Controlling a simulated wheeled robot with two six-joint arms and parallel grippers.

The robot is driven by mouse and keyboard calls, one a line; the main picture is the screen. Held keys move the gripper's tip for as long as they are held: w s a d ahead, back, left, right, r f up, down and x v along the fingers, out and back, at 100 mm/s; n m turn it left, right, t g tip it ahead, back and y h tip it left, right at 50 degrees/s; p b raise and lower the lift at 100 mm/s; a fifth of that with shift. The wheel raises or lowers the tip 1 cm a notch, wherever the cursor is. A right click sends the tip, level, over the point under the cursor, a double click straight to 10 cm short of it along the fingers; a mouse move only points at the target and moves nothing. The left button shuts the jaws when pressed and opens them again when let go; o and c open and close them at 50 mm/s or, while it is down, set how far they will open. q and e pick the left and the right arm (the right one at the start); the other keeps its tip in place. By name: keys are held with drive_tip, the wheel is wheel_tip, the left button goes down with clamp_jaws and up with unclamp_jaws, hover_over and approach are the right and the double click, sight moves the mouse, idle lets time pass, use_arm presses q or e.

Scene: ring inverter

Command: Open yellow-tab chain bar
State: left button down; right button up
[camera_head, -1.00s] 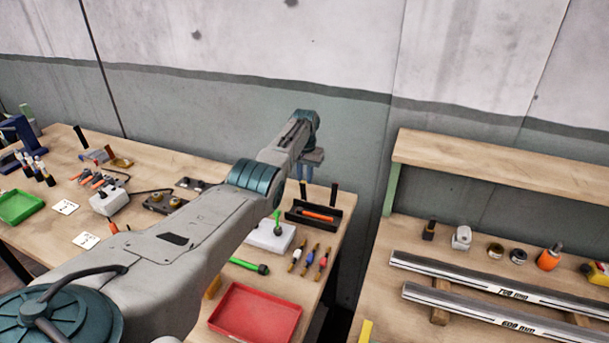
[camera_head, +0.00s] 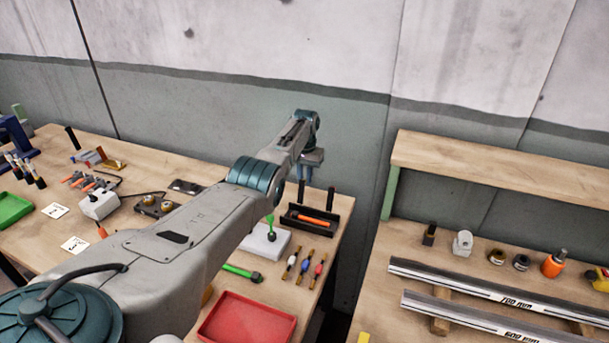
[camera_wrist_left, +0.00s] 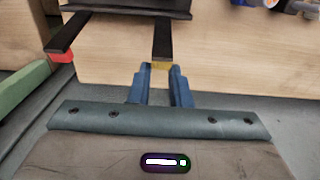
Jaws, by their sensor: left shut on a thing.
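Two black chain bars stick up at the black tray (camera_head: 290,221) on the left table. In the left wrist view the yellow-tab chain bar (camera_wrist_left: 162,40) is on the right, with its yellow tab (camera_wrist_left: 161,69) at the fingertips. The red-tab bar (camera_wrist_left: 70,35) is on the left, apart from the gripper, with a red tab (camera_wrist_left: 61,57). My left gripper (camera_wrist_left: 160,75) has its blue fingers shut on the yellow-tab end. In the head view the left gripper (camera_head: 309,172) is small and partly hidden by its own wrist. My right gripper is not in view.
An orange-handled tool (camera_head: 314,220) lies in the black tray. A white block (camera_head: 258,245) with a green knob, several small coloured tools and a red tray (camera_head: 245,322) are near my arm. The right table holds two long metal rails (camera_head: 480,282). A gap separates the tables.

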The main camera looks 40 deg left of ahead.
use_arm(q)
drive_tip(key=shift+s+d+f, duration=0.1)
drive_tip(key=shift+d+f, duration=0.05)
drive_tip(key=shift+f, duration=0.35)
drive_tip(key=c, duration=1.5)
unclamp_jaws()
drive_tip(key=shift+o, duration=0.9)
drive_tip(key=shift+w+f, duration=0.2)
drive_tip(key=shift+w, duration=0.1)
wheel_tip(320, 180, up, 11)
drive_tip(key=b, duration=0.2)
drive_tip(key=shift+w+a+f, duration=0.2)
drive_tip(key=shift+w, duration=0.15)
